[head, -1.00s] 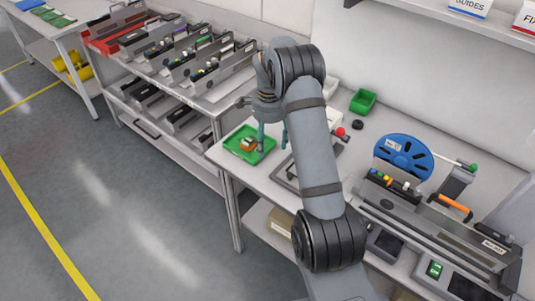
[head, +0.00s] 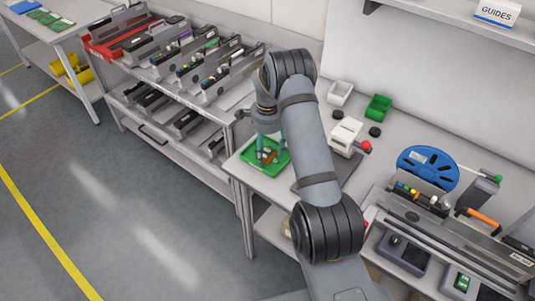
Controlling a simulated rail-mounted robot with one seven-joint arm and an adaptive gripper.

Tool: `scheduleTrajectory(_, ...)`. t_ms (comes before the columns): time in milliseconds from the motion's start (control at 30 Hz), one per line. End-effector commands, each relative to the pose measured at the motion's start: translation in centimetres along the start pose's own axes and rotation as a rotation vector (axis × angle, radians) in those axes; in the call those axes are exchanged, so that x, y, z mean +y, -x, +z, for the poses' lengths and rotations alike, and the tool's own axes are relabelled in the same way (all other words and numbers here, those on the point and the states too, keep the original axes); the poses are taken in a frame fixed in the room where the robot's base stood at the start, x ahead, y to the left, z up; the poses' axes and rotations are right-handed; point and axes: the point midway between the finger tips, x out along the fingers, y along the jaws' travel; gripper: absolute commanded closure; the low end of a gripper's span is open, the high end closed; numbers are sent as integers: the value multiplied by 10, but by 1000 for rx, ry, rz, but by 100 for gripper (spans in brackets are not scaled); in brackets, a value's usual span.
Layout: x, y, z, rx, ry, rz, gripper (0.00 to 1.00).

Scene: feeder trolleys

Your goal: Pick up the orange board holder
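A small orange block-like piece with some green and white (head: 267,155), which looks like the board holder, lies in a shallow green tray (head: 248,155) near the left end of the workbench. My gripper (head: 269,150) points down over the tray. Its two teal fingers stand apart, one on each side of the orange piece as seen here. I cannot tell whether they touch it. My gripper and arm hide part of the tray's far side.
A blue reel (head: 428,168) stands to the right. A trolley with feeders (head: 190,60) stands to the left.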

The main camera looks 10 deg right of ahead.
Motion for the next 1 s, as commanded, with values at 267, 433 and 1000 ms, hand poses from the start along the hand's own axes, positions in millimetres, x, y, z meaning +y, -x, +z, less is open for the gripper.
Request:
scheduleTrajectory(267,0,0,0,0,0,0,59)
scheduleTrajectory(433,0,0,0,0,0,0,69)
scheduleTrajectory(1000,0,2,0,1,0,-1,86)
